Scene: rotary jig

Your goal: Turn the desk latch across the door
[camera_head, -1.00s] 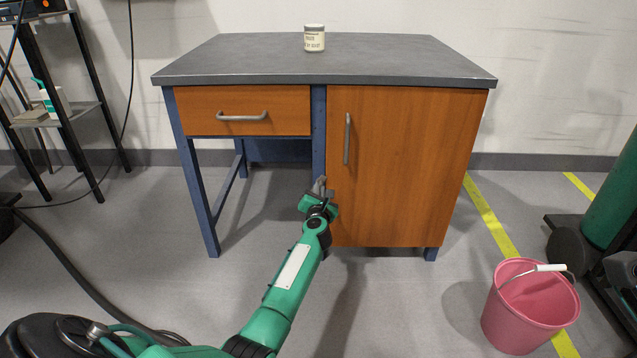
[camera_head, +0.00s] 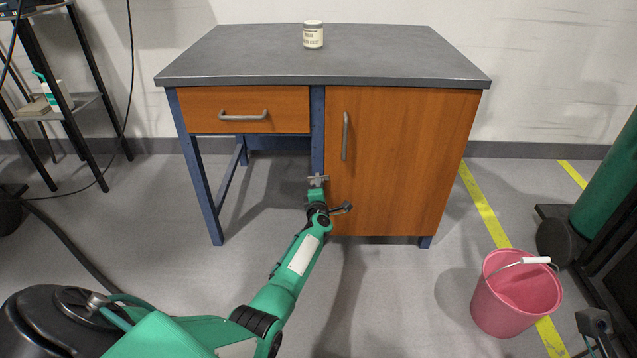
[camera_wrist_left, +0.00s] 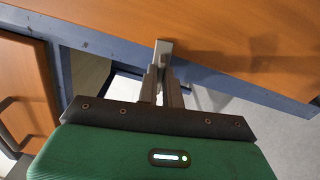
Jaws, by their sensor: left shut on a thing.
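The desk latch is a small grey metal piece (camera_head: 319,179) on the blue post (camera_head: 318,145) left of the wooden door (camera_head: 402,165). In the left wrist view the latch (camera_wrist_left: 163,50) sticks out past my fingers, and its end shows at the door's edge. My left gripper (camera_head: 318,184) is at the latch, low on the post. In the left wrist view its two dark fingers (camera_wrist_left: 160,80) are shut on the latch and hide part of it. The door is closed, with an upright grey handle (camera_head: 345,137).
The desk top (camera_head: 270,55) carries a small jar (camera_head: 313,35). A drawer (camera_head: 243,109) is left of the post, with open space below. A pink bucket (camera_head: 515,297) stands at right on the floor, near a green cylinder (camera_head: 610,185). A shelf rack (camera_head: 75,110) stands at left.

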